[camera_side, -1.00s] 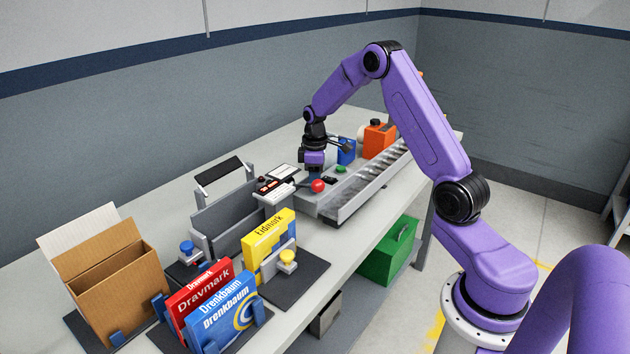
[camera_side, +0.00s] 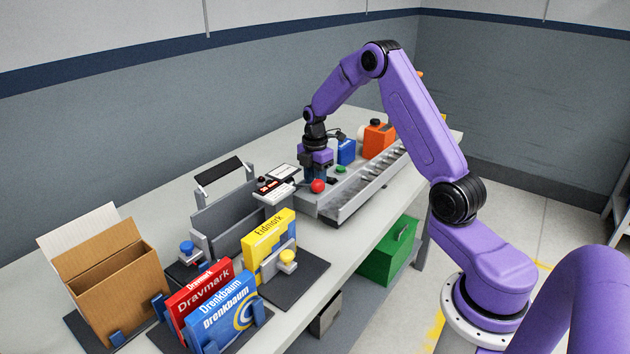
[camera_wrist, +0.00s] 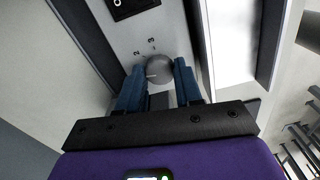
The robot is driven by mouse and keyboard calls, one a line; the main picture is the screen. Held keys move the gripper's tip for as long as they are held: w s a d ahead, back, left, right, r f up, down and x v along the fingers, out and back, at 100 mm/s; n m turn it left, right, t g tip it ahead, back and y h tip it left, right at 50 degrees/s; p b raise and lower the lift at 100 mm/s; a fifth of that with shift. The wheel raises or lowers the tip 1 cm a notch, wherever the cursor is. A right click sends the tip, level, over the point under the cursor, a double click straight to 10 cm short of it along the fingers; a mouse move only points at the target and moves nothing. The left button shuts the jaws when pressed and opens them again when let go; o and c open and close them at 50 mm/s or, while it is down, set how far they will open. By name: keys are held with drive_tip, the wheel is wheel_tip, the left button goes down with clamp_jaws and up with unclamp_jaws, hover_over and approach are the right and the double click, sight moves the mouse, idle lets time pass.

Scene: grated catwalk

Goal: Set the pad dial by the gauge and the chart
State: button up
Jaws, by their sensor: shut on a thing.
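In the wrist view the pad dial is a round grey knob (camera_wrist: 159,70) with a pale pointer line on its left part. The numbers 2 and 3 (camera_wrist: 151,40) are printed beyond it; other marks are hidden by the fingers. My gripper (camera_wrist: 159,84) is shut on the knob, one blue finger on each side. In the side view my gripper (camera_side: 316,177) points down at the machine's near end, and the knob is hidden there. A black panel (camera_wrist: 133,7) is cut off at the wrist view's top.
A red ball knob (camera_side: 318,186) and a green button (camera_side: 341,169) are close to my gripper. A metal trough (camera_side: 360,195) runs along the machine. Blue (camera_side: 347,151) and orange (camera_side: 379,140) units stand behind. Several boxes, including a yellow one (camera_side: 268,236), stand at front left.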

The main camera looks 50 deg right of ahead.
drive_tip(key=shift+n, duration=0.7)
drive_tip(key=o, duration=1)
drive_tip(key=shift+o, duration=0.2)
wheel_tip(320, 180, up, 18)
drive_tip(key=shift+f, duration=0.25)
drive_tip(key=shift+a, duration=0.1)
